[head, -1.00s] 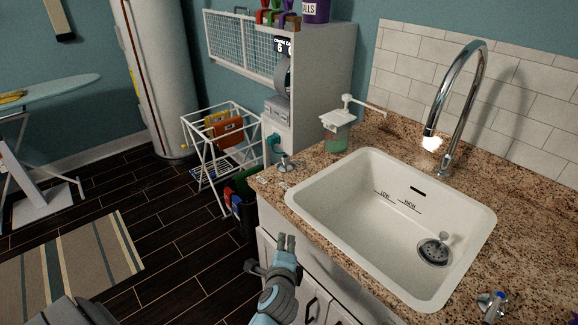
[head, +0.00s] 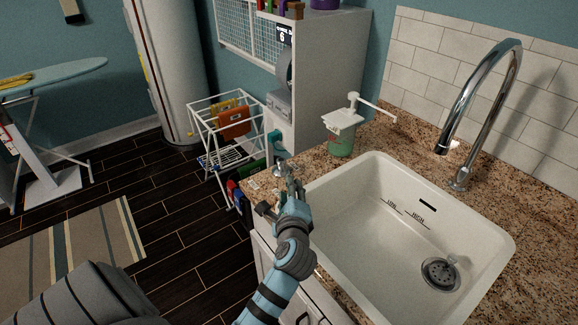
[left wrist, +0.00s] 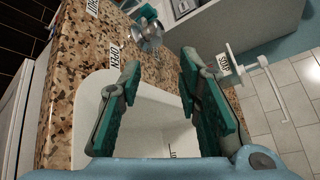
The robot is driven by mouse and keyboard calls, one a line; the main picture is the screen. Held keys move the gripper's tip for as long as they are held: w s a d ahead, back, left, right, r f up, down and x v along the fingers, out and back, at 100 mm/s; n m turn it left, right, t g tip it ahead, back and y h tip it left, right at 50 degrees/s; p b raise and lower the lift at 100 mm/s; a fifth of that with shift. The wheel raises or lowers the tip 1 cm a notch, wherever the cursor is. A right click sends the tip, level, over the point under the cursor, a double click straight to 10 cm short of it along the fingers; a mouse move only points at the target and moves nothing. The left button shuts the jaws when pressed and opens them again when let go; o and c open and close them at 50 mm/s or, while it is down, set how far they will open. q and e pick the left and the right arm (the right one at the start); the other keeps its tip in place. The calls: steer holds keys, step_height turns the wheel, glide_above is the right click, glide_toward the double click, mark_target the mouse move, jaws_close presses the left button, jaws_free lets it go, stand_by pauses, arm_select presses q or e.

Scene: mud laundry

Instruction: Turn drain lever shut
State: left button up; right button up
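The metal drain lever (head: 279,167) stands on the near left corner of the granite counter, partly hidden behind my gripper in the head view. In the left wrist view the lever (left wrist: 148,27) is beyond the fingertips, near two small white labels, one of them beside it (left wrist: 111,55). My left gripper (head: 289,178) is over the counter corner close to the lever. In the left wrist view its teal-padded fingers (left wrist: 160,65) are apart with nothing between them. The sink drain (head: 441,273) shows a perforated disc and a small knob. My right gripper is not in view.
The white sink (head: 350,215) lies right of my left arm. A white drying rack (head: 225,135) stands on the floor left of the counter.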

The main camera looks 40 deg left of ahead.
arm_select(q)
steer(key=b, duration=0.1)
glide_toward(282, 167)
steer(key=x, duration=0.4)
steer(key=shift+a+f, duration=0.3)
steer(key=x, duration=0.2)
steer(key=b+x, duration=0.1)
steer(key=x, duration=0.2)
steer(key=shift+w+d+f, duration=0.1)
steer(key=shift+w+f, duration=0.1)
steer(key=shift+w, duration=0.15)
steer(key=shift+r, duration=0.1)
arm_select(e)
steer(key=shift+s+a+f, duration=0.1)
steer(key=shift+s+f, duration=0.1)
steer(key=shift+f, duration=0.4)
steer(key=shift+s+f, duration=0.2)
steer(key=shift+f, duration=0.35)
arm_select(q)
steer(key=shift+s, duration=0.1)
jaws_close()
